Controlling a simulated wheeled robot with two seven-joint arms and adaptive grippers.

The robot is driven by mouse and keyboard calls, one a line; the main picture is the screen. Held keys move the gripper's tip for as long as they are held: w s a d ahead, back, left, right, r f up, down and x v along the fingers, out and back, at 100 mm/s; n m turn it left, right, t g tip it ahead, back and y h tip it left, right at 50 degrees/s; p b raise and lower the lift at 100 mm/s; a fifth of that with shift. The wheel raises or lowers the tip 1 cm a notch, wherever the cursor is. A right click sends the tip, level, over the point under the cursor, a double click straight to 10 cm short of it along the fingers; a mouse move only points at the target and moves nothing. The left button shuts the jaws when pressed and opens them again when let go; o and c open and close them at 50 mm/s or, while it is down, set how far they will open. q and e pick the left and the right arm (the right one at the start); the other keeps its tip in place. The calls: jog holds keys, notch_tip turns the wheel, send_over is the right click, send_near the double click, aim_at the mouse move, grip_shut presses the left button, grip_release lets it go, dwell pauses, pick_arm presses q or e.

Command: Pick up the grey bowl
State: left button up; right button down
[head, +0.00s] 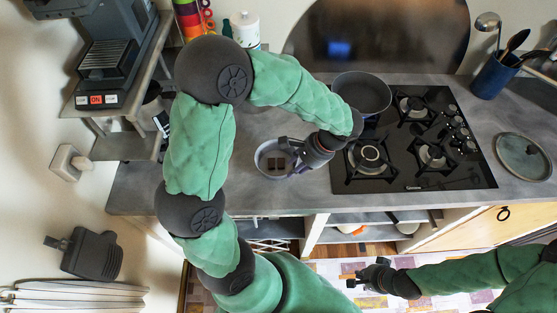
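The grey bowl (262,168) stands on the counter, left of the hob, with dark square pieces inside it. My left gripper (287,156) reaches in from the right and is at the bowl's right side. Its two fingers are spread apart, one over the inside of the bowl and one near the front right rim. The gripper hides part of that rim, and I cannot tell whether a finger touches it. My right gripper (358,281) is low at the bottom, over the floor in front of the cabinets, and away from the bowl. It is too small to tell whether its fingers are open.
A dark pan (361,94) stands at the hob's back left corner. The black gas hob (456,172) is right of the bowl. A glass lid (523,157) and a blue utensil holder (493,76) are further right. A coffee machine (110,55) stands at left. Counter is clear left of the bowl.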

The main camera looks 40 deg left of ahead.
aim_at(278, 180)
pick_arm(q)
jog(key=shift+s+a+f, duration=0.25)
jog(key=shift+f, duration=0.35)
jog(key=shift+a+f, duration=0.1)
jog(key=shift+f, duration=0.3)
jog(key=shift+s+a+f+b, duration=0.15)
jog(key=shift+a+f+b, duration=0.2)
jog(key=shift+f, duration=0.1)
jog(key=x, duration=0.2)
jog(key=b+x, duration=0.1)
jog(key=x, duration=0.1)
jog(key=shift+a+r, duration=0.1)
jog(key=shift+a, duration=0.15)
grip_shut()
